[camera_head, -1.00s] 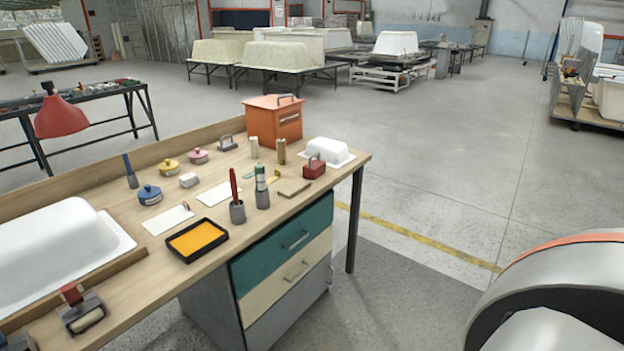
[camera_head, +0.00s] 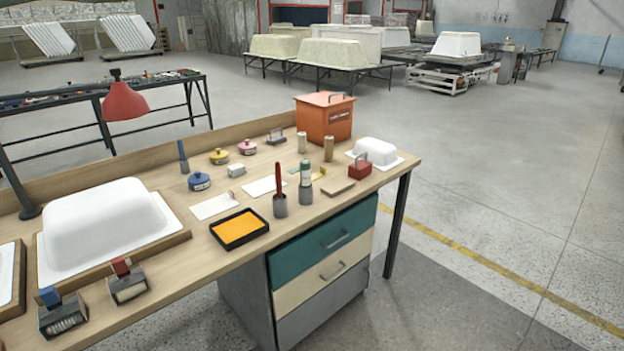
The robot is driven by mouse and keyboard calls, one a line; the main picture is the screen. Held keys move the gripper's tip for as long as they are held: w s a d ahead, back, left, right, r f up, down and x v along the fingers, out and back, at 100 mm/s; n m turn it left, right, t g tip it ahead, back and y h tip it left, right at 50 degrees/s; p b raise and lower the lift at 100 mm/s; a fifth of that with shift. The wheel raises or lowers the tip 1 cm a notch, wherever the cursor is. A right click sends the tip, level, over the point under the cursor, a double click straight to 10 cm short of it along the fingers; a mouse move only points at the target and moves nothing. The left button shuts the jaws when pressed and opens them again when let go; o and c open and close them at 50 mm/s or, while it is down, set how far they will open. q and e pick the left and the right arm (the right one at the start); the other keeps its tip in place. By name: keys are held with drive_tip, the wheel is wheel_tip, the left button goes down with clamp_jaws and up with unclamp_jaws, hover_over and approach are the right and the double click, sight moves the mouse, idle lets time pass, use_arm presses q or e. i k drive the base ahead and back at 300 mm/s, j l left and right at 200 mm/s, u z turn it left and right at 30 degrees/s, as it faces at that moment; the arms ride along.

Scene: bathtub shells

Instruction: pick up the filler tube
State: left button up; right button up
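A white and green tube (camera_head: 305,174) stands upright in a small dark grey cup (camera_head: 305,194) near the front edge of the workbench (camera_head: 185,260); it looks like the filler tube, though I cannot read its label. Just left of it, a red stick-like tool (camera_head: 278,178) stands in another grey cup (camera_head: 280,206). Neither of my grippers is in view.
A black tray with orange content (camera_head: 239,229) lies left of the cups. An orange box (camera_head: 324,118) stands behind. A white shell (camera_head: 105,225) and a red lamp (camera_head: 124,102) are at left.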

sight(306, 165)
drive_tip(key=u, duration=1.55)
drive_tip(key=z, duration=1.55)
drive_tip(key=i+l+u, duration=0.15)
drive_tip(key=i+l, duration=0.2)
drive_tip(key=i, duration=0.25)
drive_tip(key=i+l+u, duration=0.1)
drive_tip(key=i+l, duration=0.35)
drive_tip(key=i, duration=0.15)
drive_tip(key=u, duration=0.95)
